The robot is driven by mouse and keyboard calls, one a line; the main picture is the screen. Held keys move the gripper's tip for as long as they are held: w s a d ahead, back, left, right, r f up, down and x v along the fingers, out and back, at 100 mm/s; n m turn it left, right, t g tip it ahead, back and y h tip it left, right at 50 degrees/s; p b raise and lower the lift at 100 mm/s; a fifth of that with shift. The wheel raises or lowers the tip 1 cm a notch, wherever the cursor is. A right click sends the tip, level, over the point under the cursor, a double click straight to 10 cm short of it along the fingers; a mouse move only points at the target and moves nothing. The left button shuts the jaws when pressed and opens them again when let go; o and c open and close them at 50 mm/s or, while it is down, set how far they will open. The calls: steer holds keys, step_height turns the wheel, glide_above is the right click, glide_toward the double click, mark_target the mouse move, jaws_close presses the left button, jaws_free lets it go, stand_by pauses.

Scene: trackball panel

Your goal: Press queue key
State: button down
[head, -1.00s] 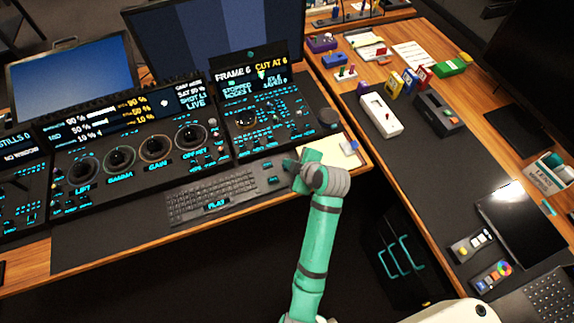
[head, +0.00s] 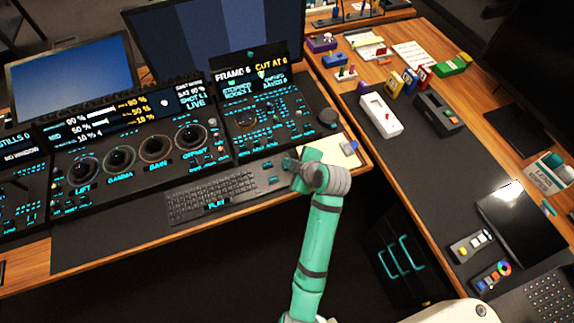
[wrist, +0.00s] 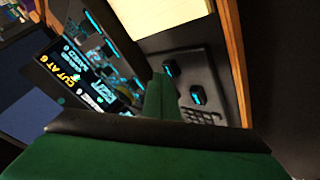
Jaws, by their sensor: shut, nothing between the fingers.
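My gripper (head: 289,163) is shut and empty, above the right end of the keyboard, by the front of the right-hand control panel (head: 262,110). In the wrist view its closed green fingertips (wrist: 161,82) point toward a small dark pad beside the keyboard keys. Two raised keys with cyan lit marks stand there, an upper one (wrist: 171,69) and a lower one (wrist: 197,95). They also show in the head view, the upper (head: 267,165) and the lower (head: 270,180). Their labels are too small to read, so I cannot tell which is the queue key. Contact with a key is not visible.
The keyboard (head: 212,197) lies left of my gripper, below a wide panel (head: 135,150) with several trackballs. A cream notepad (head: 338,150) lies just right of the gripper. A dark knob (head: 327,118) stands behind it. A side desk at right holds boxes and small devices.

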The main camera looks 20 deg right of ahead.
steer(key=shift+r, duration=0.45)
step_height(320, 180, up, 5)
stand_by(0.6)
stand_by(0.9)
